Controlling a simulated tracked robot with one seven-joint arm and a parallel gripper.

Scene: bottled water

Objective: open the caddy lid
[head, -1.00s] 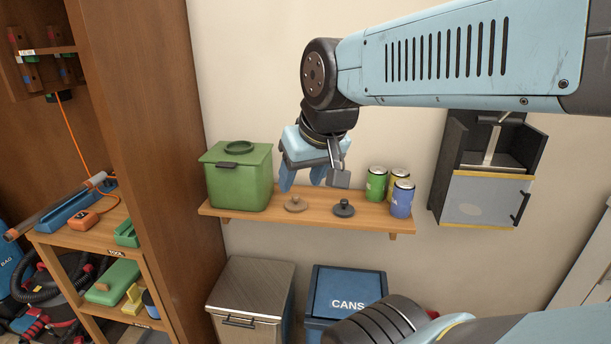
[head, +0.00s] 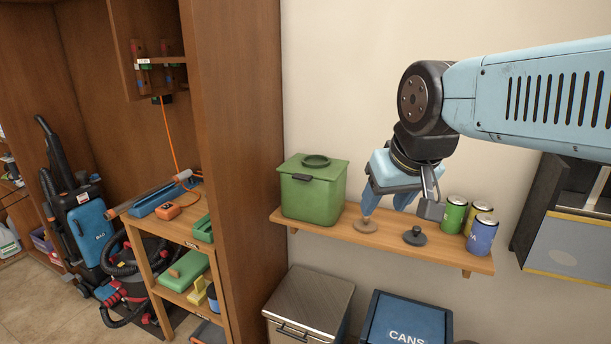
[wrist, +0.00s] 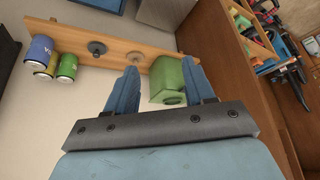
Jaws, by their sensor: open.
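The green caddy (head: 312,198) stands upright at the left end of the wooden wall shelf. Its lid (head: 314,166) is closed, with a round raised ring on top and a dark latch or handle (head: 302,177) at the front edge. My gripper (head: 385,207) is open and empty, to the right of the caddy and apart from it, its blue fingers pointing down above the shelf. In the wrist view my gripper (wrist: 158,85) shows two spread blue fingers, and the caddy (wrist: 168,72) shows near the right finger, which partly covers it.
The shelf (head: 340,228) also holds a tan knob (head: 365,225), a dark knob (head: 415,237) and several cans (head: 482,235). A tall wooden cabinet side (head: 240,150) stands left of the caddy. A metal-lidded bin (head: 310,300) and a blue cans bin (head: 408,320) sit below.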

